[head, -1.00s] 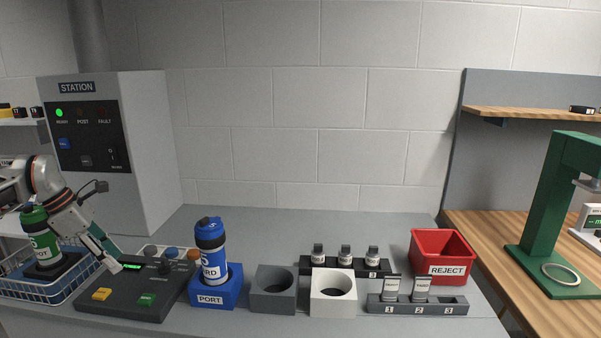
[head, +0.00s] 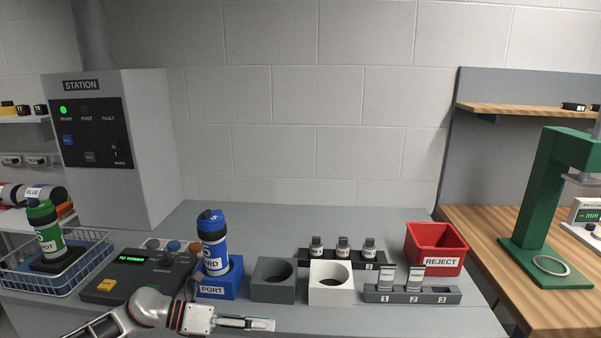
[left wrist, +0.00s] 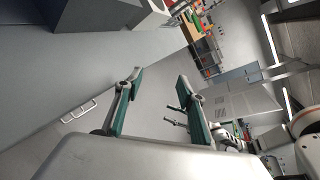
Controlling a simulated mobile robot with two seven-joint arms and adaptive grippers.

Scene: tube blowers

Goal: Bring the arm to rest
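My left arm comes in from the bottom left. My left gripper (head: 246,323) is in front of the blue port block (head: 222,290), near the bench's front edge, and points right. In the left wrist view the two green-padded fingers (left wrist: 158,82) stand apart with nothing between them, so it is open and empty. Floor and room show beyond them. My right gripper is in neither view.
A blue bottle (head: 213,243) stands in the port. The control panel (head: 140,275) is partly hidden by my arm. Grey (head: 273,291) and white (head: 331,293) holders, a vial rack (head: 412,297) and a red reject bin (head: 436,237) stand to the right. A basket (head: 45,283) holds a green bottle.

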